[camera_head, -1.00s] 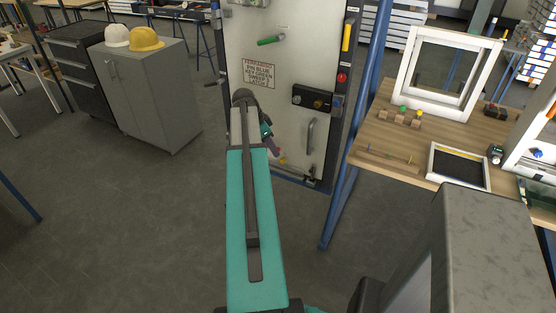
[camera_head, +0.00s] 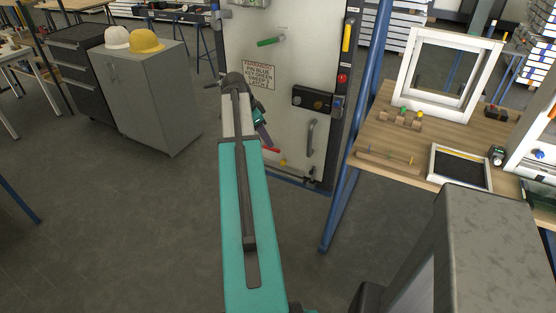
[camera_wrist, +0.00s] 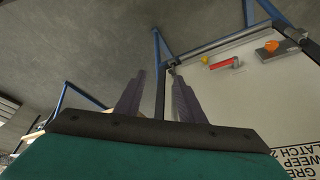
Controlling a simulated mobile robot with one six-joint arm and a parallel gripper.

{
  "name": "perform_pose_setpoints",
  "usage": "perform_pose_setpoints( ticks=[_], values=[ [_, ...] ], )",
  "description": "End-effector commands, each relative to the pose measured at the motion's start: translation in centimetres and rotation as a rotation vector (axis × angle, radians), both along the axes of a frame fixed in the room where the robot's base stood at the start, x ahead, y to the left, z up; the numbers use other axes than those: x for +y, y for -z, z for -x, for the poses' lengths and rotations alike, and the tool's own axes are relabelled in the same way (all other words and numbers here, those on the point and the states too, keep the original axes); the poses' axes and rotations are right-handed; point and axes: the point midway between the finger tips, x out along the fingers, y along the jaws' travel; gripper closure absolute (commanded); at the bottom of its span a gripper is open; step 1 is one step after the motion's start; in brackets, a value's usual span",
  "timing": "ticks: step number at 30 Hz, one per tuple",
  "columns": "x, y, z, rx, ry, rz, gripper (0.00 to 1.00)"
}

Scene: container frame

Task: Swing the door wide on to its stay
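The door (camera_head: 290,70) is a pale panel in a dark and blue frame, upright in the head view. A printed sign (camera_head: 258,74), a green lever (camera_head: 271,41), a black lock box (camera_head: 312,98) and a grey pull handle (camera_head: 312,137) are on it. A red lever (camera_wrist: 226,63) and a yellow knob (camera_wrist: 204,59) sit near its lower edge in the wrist view. My gripper (camera_wrist: 158,88) has its two grey fingers apart with nothing between them. In the head view my gripper (camera_head: 264,136) is in front of the door's lower left half. I cannot identify the stay.
A blue post (camera_head: 352,150) stands right of the door. A wooden bench (camera_head: 395,148) with a white window frame (camera_head: 447,70) is at the right. A grey cabinet (camera_head: 155,100) with a yellow helmet (camera_head: 147,40) stands at the left. The floor (camera_head: 110,220) at front left is clear.

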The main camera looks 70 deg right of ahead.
Motion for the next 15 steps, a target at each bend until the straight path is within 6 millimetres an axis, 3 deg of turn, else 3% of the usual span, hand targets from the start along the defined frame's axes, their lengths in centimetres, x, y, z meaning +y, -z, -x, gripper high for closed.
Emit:
perform_pose_setpoints(
  ticks=[8, 15],
  values=[
    [1.2, 1.6, -1.4, 0.008, -0.054, -0.024, 0.64],
    [6.3, 7.6, -6.1, 0.043, -0.252, -0.113, 0.64]
  ],
)
